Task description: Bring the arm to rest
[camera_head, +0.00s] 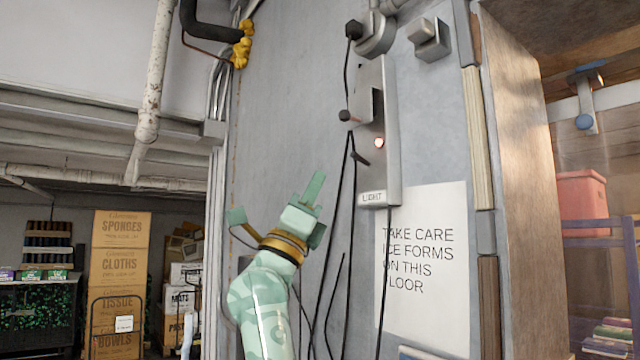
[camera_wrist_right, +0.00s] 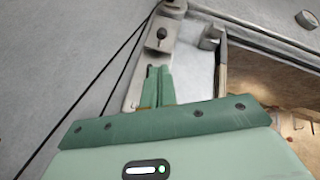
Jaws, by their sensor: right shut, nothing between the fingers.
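My right gripper (camera_head: 318,178) points up in the middle of the head view, at the end of my pale green arm. Its fingers are shut with nothing between them; they also show closed together in the wrist view (camera_wrist_right: 160,74). In the head view the fingertips are left of the grey switch panel (camera_head: 394,165) marked LIGHT, with a gap in the picture. How far they are from the wall I cannot tell. My left gripper is not in view.
Black cables (camera_head: 340,230) hang down the grey wall close to my right gripper. A white notice (camera_head: 430,270) about ice is right of them. A thick door edge (camera_head: 520,180) stands further right. Stacked cartons (camera_head: 120,240) are at the back left.

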